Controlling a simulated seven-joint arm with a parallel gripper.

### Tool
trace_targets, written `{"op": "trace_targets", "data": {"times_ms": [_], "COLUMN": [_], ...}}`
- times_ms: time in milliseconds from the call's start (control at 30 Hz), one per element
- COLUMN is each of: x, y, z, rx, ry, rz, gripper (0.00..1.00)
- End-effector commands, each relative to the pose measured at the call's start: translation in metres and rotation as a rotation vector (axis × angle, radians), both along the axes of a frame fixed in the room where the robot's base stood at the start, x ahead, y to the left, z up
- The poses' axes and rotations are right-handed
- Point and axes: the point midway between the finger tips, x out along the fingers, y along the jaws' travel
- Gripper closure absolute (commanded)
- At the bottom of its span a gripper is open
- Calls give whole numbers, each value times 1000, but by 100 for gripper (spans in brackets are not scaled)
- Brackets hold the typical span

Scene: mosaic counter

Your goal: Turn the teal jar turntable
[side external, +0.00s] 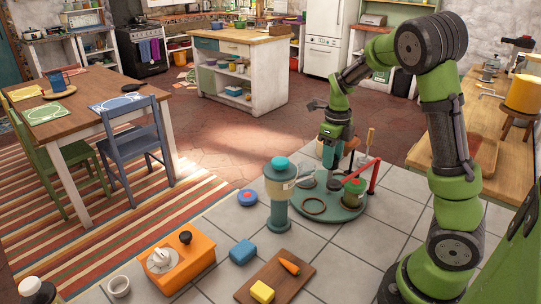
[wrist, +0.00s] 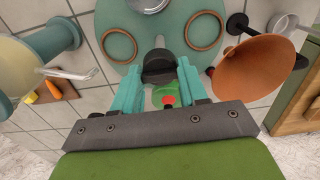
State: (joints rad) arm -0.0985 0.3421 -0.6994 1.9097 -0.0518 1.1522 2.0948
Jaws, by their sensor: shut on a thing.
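The teal turntable (side external: 345,212) is a round disc low on the tiled counter, with ring-shaped spots on its top. In the wrist view the turntable (wrist: 125,22) fills the top middle, with brown rings on it. A small green jar with red on it (side external: 354,190) stands at its right side; a green piece with a red spot (wrist: 165,97) shows between my fingers. My gripper (wrist: 158,72) is over the turntable, its teal fingers closed around a dark knob-like piece (wrist: 158,66). In the side view my gripper (side external: 334,158) partly hides that contact.
A teal-lidded pedestal jar (side external: 280,190) stands just left of the turntable. An orange box (side external: 176,262), a blue block (side external: 242,252) and a board (side external: 285,280) with a carrot lie in front. An orange-brown cone (wrist: 255,70) is close on the right.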

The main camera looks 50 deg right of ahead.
Motion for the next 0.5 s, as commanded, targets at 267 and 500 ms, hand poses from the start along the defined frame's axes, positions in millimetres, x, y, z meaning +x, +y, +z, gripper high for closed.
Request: {"op": "trace_targets", "data": {"times_ms": [267,500], "x": [1,1], "y": [0,0], "z": [2,2], "rx": [2,3], "ry": [-4,-5], "rz": [-30,-34], "gripper": [100,100]}}
